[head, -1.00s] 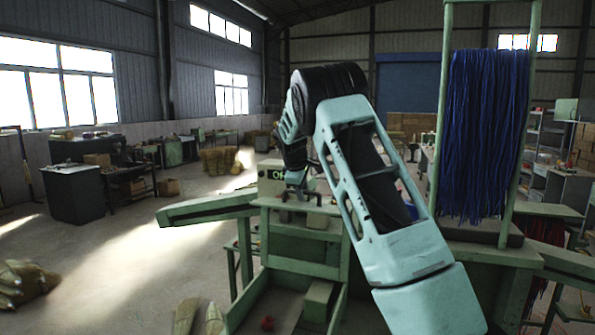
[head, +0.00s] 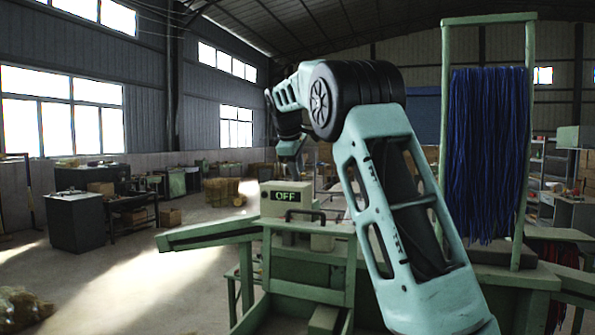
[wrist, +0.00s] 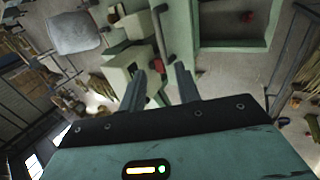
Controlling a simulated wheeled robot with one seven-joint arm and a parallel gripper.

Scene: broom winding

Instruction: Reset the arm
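My gripper (wrist: 160,88) shows in the wrist view with its two dark fingers spread apart and nothing between them. In the head view my arm reaches up from the lower right, and my gripper (head: 290,155) hangs at its far end above the green winding machine (head: 310,292). The machine's box (head: 286,199) carries a display reading "OFF". A dark handle (head: 305,214) stands in front of the box. The gripper is apart from both.
Blue bristle strands (head: 487,155) hang from a green frame on the right. A green side arm (head: 208,233) of the machine sticks out to the left. Dark cabinets (head: 76,221) stand at the far left. The floor at left is mostly open.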

